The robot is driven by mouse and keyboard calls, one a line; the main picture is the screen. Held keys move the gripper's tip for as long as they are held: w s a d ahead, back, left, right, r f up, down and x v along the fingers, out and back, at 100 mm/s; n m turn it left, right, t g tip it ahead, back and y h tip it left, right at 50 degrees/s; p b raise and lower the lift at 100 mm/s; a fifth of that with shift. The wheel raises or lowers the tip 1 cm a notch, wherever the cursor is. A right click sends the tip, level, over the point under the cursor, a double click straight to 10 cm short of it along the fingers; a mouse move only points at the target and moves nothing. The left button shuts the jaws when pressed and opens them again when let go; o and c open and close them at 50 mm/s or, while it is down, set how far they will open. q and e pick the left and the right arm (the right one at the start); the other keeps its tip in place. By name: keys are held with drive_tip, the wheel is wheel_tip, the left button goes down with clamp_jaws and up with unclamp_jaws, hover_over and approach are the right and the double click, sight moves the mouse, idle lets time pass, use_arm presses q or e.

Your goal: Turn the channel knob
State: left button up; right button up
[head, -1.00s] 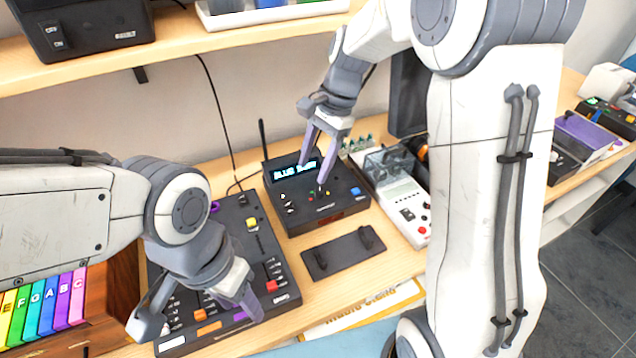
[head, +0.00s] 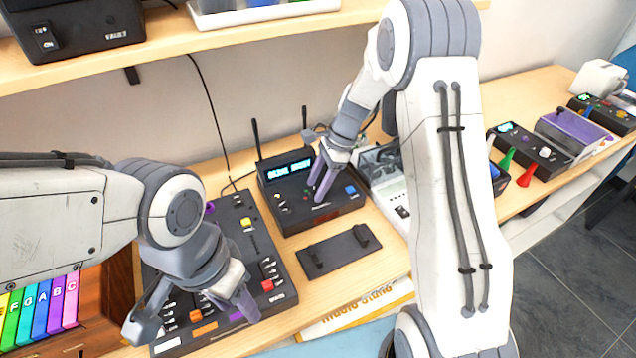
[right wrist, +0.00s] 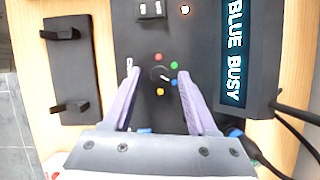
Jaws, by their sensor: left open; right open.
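The black receiver box (head: 345,205) stands on the bench with two antennas and a lit display (head: 290,169) that reads "BLUE BUSY" in the right wrist view (right wrist: 234,50). Its channel knob (right wrist: 160,74) is a small dark dial with a white pointer line, ringed by red, green, yellow and blue dots. My right gripper (head: 318,192) is open over the box. In the right wrist view its fingertips (right wrist: 156,74) lie on either side of the knob, apart from it. In the head view the fingers hide the knob. My left gripper (head: 192,322) is open above the black mixer panel, holding nothing.
The mixer panel (head: 240,238) with sliders lies left of the receiver. An empty black cradle (head: 335,250) lies in front of it. A white device (head: 386,180) stands close on its right. A shelf (head: 200,45) runs above.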

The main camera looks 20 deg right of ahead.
drive_tip(key=shift+f, duration=0.1)
clamp_jaws()
idle(0.3)
drive_tip(key=shift+w+n+g+p, duration=0.1)
drive_tip(key=shift+n+g+p, duration=0.3)
drive_tip(key=shift+n+p, duration=0.6)
drive_tip(key=n+p, duration=0.1)
drive_tip(key=n, duration=0.1)
drive_tip(key=shift+w+a+n+g+h, duration=0.1)
drive_tip(key=shift+n+g+h, duration=0.2)
drive_tip(key=shift+n+g, duration=0.1)
drive_tip(key=n+g+p, duration=0.1)
drive_tip(key=n, duration=0.2)
drive_tip(key=shift+w+h, duration=0.15)
drive_tip(key=shift+h, duration=0.15)
drive_tip(key=shift+a+n+g+h+p, duration=0.15)
drive_tip(key=shift+n+g+h+p, duration=0.3)
drive_tip(key=shift+n, duration=1.35)
drive_tip(key=shift+w+n, duration=0.1)
drive_tip(key=shift+n, duration=0.2)
